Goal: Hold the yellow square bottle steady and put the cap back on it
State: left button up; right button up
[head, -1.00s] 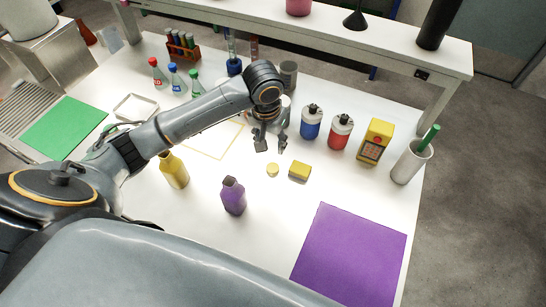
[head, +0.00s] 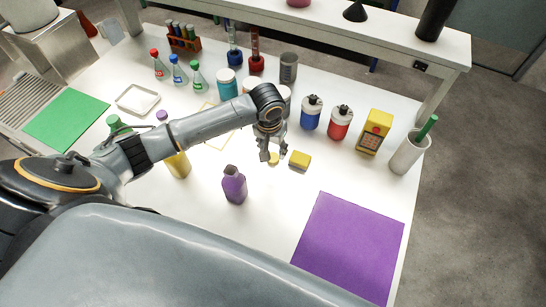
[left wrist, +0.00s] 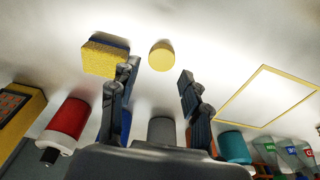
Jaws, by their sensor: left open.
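The yellow square bottle (head: 178,165) stands on the white table, with its top hidden behind my left arm in the head view. The round yellow cap (head: 273,158) lies on the table to its right. My left gripper (head: 271,157) is open and empty just over the cap, partly covering it in the head view. In the left wrist view the cap (left wrist: 162,55) lies beyond and between the spread fingertips (left wrist: 158,82), not gripped. My right gripper is not in view.
A yellow sponge (head: 300,159) lies close right of the cap. A purple bottle (head: 234,185) stands nearer me, and a purple mat (head: 350,245) lies at front right. Blue (head: 311,113) and red (head: 340,123) bottles stand behind. Table between purple bottle and mat is clear.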

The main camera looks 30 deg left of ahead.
aim_at(273, 157)
pick_arm(q)
jog(key=shift+w+a+f+p, duration=0.1)
jog(key=shift+w+f+p, duration=0.1)
jog(key=shift+f, duration=0.65)
jog(key=shift+w+a+f+p, duration=0.1)
jog(key=shift+f+p, duration=0.1)
jog(key=shift+f, duration=0.65)
jog(key=shift+w+f+p, duration=0.15)
jog(key=shift+f+p, duration=0.05)
jog(key=shift+f, duration=0.65)
jog(key=shift+c, duration=0.4)
jog(key=c, duration=0.4)
